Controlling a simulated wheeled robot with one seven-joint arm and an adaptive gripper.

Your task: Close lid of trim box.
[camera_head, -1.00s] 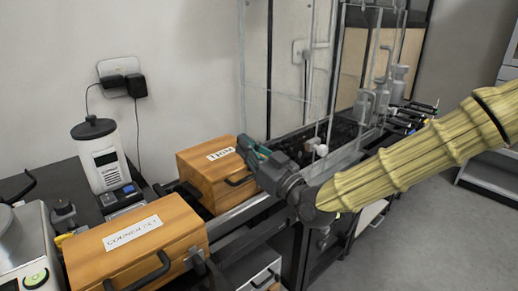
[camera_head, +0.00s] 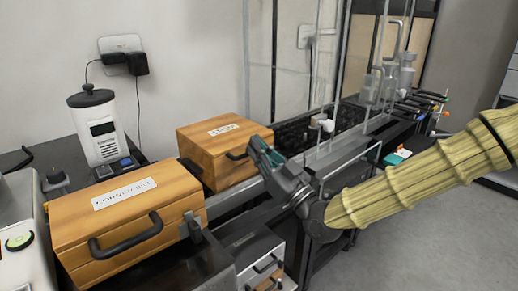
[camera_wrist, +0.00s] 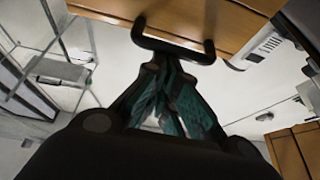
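The trim box (camera_head: 208,150) is a wooden box with a white label on top and a black handle (camera_head: 237,155) on its front. Its lid (camera_head: 200,132) looks down flat, though a small gap cannot be ruled out. My gripper (camera_head: 256,146) is at the right end of the box's front, by the handle, and hides part of that corner. In the wrist view, the fingers (camera_wrist: 165,64) converge at their tips, just beside the black handle (camera_wrist: 172,46) on a wooden face. Nothing shows between them. Whether they touch the handle is unclear.
A second wooden box (camera_head: 160,205), labelled counterset, stands nearer at left. A white device with a black cap (camera_head: 100,135) stands behind the boxes. A glass-walled enclosure (camera_head: 290,65) and a rail (camera_head: 340,153) lie right of the trim box. Drawers (camera_head: 262,262) sit below.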

